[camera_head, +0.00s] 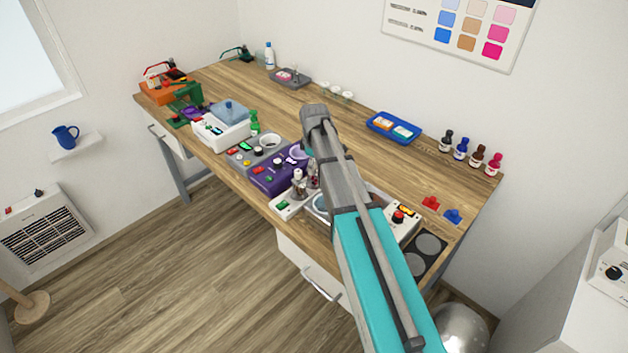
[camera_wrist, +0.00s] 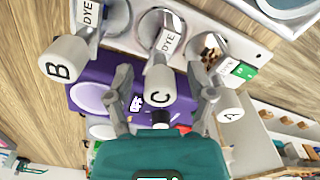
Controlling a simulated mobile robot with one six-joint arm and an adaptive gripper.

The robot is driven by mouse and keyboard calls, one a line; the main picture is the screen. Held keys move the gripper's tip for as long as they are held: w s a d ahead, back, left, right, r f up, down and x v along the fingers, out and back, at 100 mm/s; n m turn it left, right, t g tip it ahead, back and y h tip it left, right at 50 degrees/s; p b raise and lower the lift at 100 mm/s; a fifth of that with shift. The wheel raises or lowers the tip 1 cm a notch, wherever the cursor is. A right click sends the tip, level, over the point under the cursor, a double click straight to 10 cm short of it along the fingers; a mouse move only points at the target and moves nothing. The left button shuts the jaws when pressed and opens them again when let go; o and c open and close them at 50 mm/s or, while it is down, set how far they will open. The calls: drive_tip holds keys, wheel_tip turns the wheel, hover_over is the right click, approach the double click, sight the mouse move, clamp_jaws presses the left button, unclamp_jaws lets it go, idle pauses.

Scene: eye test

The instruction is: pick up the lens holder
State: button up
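I cannot pick out the lens holder for certain in either view. My gripper (camera_wrist: 160,82) is open in the wrist view, its two grey fingers spread apart. The white cap marked C of a dye bottle (camera_wrist: 158,82) shows between the fingers; I cannot tell whether they touch it. Dye bottle B (camera_wrist: 62,66) is to the left and dye bottle A (camera_wrist: 231,108) to the right. A purple device (camera_wrist: 92,92) lies beyond the fingers; it also shows in the head view (camera_head: 270,182). In the head view my arm hides the fingers and part of the bench.
The wooden bench (camera_head: 330,112) carries several devices along its front edge. A grey tray (camera_head: 289,78) is farther left. The middle back is mostly clear.

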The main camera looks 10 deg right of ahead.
clamp_jaws()
drive_tip(key=shift+r, duration=0.15)
idle(0.4)
wheel_tip(320, 180, up, 3)
drive_tip(key=p, duration=0.3)
drive_tip(key=s+a+r+p, duration=0.2)
drive_tip(key=s+r+p, duration=0.7)
drive_tip(key=s, duration=0.4)
drive_tip(key=shift+s+r+p, duration=0.35)
drive_tip(key=shift+s+p, duration=0.05)
drive_tip(key=shift+p, duration=0.1)
drive_tip(key=shift+s+a, duration=0.1)
